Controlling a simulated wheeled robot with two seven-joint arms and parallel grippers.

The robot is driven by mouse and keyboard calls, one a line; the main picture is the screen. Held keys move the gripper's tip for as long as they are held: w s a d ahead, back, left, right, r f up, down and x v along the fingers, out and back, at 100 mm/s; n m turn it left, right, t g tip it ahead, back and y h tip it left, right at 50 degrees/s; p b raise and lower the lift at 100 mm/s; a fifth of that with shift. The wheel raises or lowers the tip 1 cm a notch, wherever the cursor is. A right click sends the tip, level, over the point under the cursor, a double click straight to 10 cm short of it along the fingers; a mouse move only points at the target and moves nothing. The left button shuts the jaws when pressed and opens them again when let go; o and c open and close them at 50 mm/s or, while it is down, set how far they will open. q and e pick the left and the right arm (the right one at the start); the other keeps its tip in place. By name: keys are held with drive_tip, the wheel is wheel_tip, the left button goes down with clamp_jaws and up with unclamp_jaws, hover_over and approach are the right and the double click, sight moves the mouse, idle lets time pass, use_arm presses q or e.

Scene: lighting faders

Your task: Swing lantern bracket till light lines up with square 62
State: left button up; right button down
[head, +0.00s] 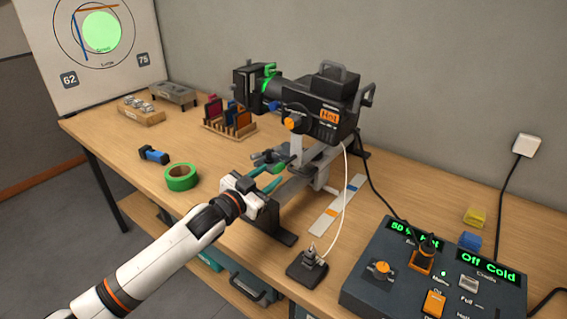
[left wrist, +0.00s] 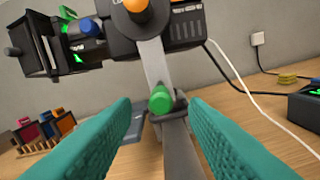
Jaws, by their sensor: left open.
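The black lantern (head: 325,105) stands on the table on a grey bracket (head: 297,150), aimed toward the upper left. Its green light disc (head: 103,32) falls on the upper part of the white board (head: 85,88). Square 62 (head: 69,79) is at the board's lower left, below and left of the disc. My left gripper (head: 276,176), with teal fingers, is open beside the bracket's lower part. In the left wrist view the bracket's green knob (left wrist: 160,99) lies ahead, between the fingertips in the picture; I see no contact. My right gripper is out of view.
A control desk (head: 430,275) with green displays stands at the right front. A green tape roll (head: 180,177) and blue item (head: 154,154) lie left of my gripper. A rack of coloured filters (head: 229,121) stands behind. A white cable (head: 345,190) hangs near the bracket.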

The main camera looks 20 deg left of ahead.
sight(283, 163)
use_arm(q)
drive_tip(key=x, duration=0.5)
drive_tip(key=shift+w, duration=0.1)
drive_tip(key=shift+w+d+p, duration=0.25)
drive_tip(key=shift+w+p, duration=0.05)
drive_tip(key=shift+w, duration=0.4)
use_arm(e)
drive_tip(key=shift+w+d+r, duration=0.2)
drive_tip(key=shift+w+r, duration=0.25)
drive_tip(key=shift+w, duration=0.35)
use_arm(q)
clamp_jaws()
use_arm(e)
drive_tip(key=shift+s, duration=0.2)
